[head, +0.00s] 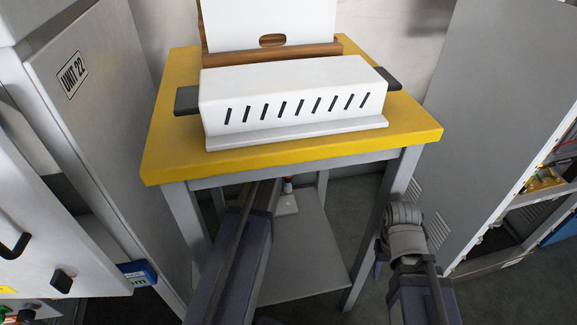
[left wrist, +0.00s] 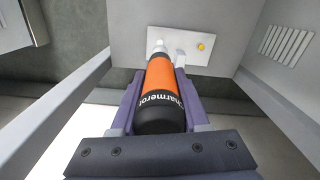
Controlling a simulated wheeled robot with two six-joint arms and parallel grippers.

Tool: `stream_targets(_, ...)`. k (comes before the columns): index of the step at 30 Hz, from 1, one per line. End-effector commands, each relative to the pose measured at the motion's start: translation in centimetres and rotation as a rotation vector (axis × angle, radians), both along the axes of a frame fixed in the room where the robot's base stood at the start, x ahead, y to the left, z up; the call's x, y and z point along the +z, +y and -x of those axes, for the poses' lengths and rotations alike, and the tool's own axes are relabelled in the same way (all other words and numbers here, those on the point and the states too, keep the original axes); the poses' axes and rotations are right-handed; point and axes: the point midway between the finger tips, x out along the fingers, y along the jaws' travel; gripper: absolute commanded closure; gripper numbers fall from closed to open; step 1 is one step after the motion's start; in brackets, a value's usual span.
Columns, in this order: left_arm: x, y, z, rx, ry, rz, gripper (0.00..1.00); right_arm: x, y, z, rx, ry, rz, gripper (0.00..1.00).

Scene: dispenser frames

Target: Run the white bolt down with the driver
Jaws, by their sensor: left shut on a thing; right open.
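The driver (left wrist: 160,82), with an orange body and a black rear end with lettering, is clamped between the fingers of my left gripper (left wrist: 160,98). Its far end points at a pale plate (left wrist: 142,53) on the lower shelf. A small white round piece (left wrist: 158,46) shows at that end; I cannot tell whether it is the white bolt or the driver's tip, nor whether they touch. In the head view the plate (head: 287,204) shows under the table, and my left arm hides most of the rest. My right gripper (head: 404,243) is open and empty beside the table's right leg.
A yellow table (head: 300,150) bears a white slotted box (head: 290,85) above my left arm. Its legs and lower shelf (head: 310,250) enclose the space. A yellow bolt head (left wrist: 201,46) sits on the plate. Grey cabinets stand left (head: 100,120) and right (head: 490,110).

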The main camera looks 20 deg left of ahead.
Motion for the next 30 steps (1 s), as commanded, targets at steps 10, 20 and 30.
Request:
stream_targets(10,-0.8,-0.1,0.0,-0.001,0.000,0.000,1.00,-0.8,0.0,0.0,0.001,0.000,-0.001,0.50)
stream_targets(20,-3.5,-0.1,0.0,-0.001,0.000,0.000,1.00,-3.5,0.1,0.0,0.005,0.000,-0.004,0.50)
stream_targets(30,-6.5,-0.1,0.0,-0.001,0.000,0.000,1.00,-6.5,0.1,0.0,0.001,-0.001,-0.006,0.50)
